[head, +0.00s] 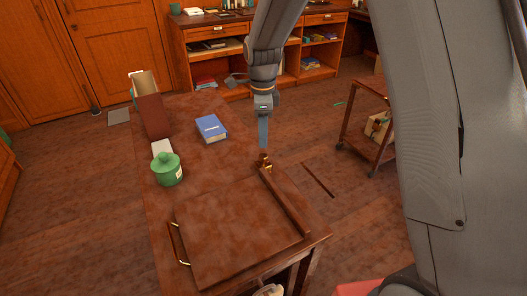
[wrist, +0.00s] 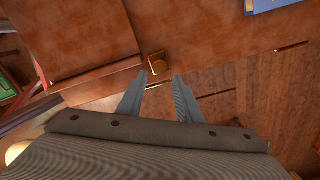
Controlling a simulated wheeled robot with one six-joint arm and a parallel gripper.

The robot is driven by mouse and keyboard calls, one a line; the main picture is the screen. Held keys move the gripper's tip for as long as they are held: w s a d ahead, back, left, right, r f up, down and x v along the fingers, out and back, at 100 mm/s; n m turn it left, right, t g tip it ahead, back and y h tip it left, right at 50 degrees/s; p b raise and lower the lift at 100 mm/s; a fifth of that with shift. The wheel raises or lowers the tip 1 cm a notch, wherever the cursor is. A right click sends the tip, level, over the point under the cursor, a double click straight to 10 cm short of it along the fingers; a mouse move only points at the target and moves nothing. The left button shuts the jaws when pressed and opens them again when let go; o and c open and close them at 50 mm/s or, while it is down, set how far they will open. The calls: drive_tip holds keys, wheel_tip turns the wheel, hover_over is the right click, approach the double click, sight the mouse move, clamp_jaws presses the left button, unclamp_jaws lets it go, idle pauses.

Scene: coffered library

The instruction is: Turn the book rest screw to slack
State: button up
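The book rest (head: 235,228) is a brown board with a raised ledge along its right side, lying on the near part of the wooden table. Its small brass screw (head: 264,161) sits at the far end of that ledge. My gripper (head: 263,147) points down just above the screw in the head view. In the wrist view the brass screw (wrist: 157,63) lies just past the fingertips, roughly in line with the gap between them. The gripper (wrist: 161,76) is open there, its two fingers apart with nothing between them. Contact with the screw does not show.
A wooden trolley (head: 367,135) stands right, across open floor.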

sight(263, 156)
drive_tip(key=shift+f+p, duration=0.45)
drive_tip(key=shift+f, duration=3.15)
drive_tip(key=c, duration=0.8)
drive_tip(key=shift+o, duration=0.2)
